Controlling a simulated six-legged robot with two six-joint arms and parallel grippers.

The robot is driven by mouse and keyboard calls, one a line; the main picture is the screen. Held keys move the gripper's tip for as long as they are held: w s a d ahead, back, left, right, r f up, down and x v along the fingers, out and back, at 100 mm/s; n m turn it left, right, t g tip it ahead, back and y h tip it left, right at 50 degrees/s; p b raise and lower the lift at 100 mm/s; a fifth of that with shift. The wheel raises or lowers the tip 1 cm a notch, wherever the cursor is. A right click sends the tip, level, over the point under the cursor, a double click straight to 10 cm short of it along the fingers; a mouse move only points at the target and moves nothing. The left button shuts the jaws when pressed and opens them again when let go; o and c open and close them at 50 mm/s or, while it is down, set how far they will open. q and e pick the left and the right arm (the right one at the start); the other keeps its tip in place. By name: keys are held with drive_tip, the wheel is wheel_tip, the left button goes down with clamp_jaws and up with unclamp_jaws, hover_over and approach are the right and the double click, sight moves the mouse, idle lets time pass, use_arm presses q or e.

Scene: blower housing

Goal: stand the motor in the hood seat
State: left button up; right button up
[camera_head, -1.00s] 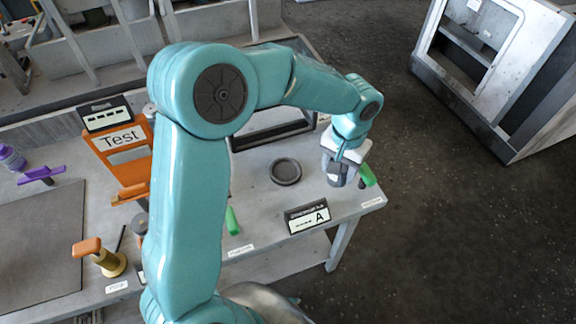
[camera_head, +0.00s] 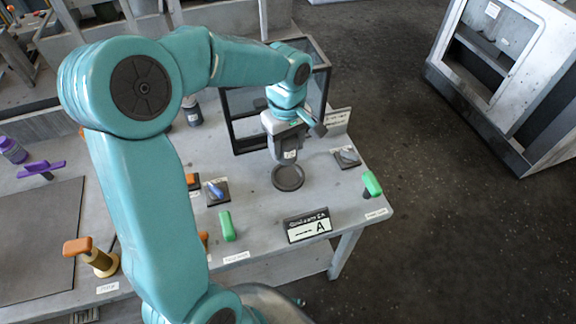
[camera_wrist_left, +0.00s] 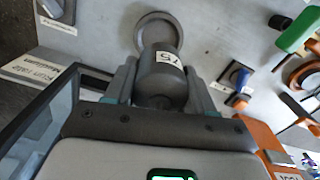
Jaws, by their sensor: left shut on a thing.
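The motor (camera_head: 289,152) is a grey cylinder with a small white label. My left gripper (camera_head: 286,130) is shut on it; in the left wrist view the motor (camera_wrist_left: 160,72) sits between the two fingers (camera_wrist_left: 159,90). The hood seat appears to be the dark round ring (camera_head: 288,178) on the table; it also shows in the left wrist view (camera_wrist_left: 160,22). The motor is just above and behind the ring in the head view, roughly upright, and overlaps its near edge in the wrist view. Whether they touch I cannot tell. My right gripper is out of view.
A dark-framed clear box (camera_head: 240,132) stands close behind the held motor. The table's right edge is nearby.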

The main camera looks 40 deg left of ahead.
use_arm(q)
wheel_tip(320, 180, down, 8)
drive_tip(key=shift+w+f, duration=0.1)
drive_tip(key=shift+w, duration=0.05)
idle(0.3)
drive_tip(key=shift+f+b, duration=0.1)
drive_tip(key=shift+b, duration=0.25)
drive_tip(key=o, duration=1.3)
wheel_tip(320, 180, up, 12)
drive_tip(key=shift+f+p, duration=0.2)
drive_tip(key=shift+p, duration=0.4)
drive_tip(key=shift+r, duration=0.4)
